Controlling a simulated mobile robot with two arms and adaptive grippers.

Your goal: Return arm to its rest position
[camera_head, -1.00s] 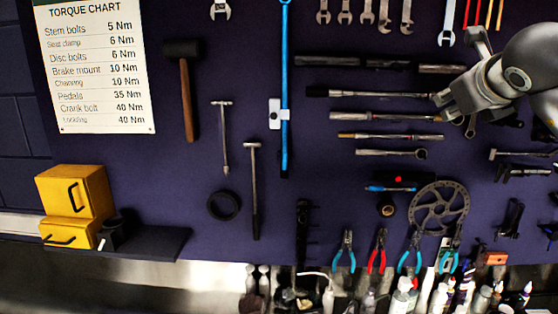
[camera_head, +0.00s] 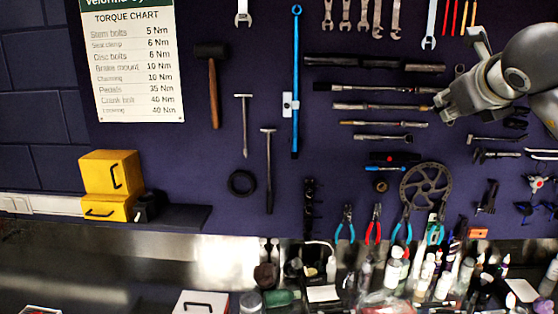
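My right gripper (camera_head: 448,108) and the end of my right arm (camera_head: 500,75) show at the upper right, in front of the tool wall. The gripper points left and down, its fingers bunched close together over the right ends of several long-handled tools. I cannot tell whether its fingers are open or shut, or whether it touches anything. Nothing clearly hangs from it. My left gripper and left arm are not in view.
The dark purple tool wall (camera_head: 330,200) holds wrenches, pliers, hammers (camera_head: 213,85) and a brake disc (camera_head: 424,187). Yellow boxes (camera_head: 110,172) stand on a shelf (camera_head: 182,217) at left. Bottles (camera_head: 395,268) crowd the metal bench (camera_head: 130,265) at lower right; its left part is mostly clear.

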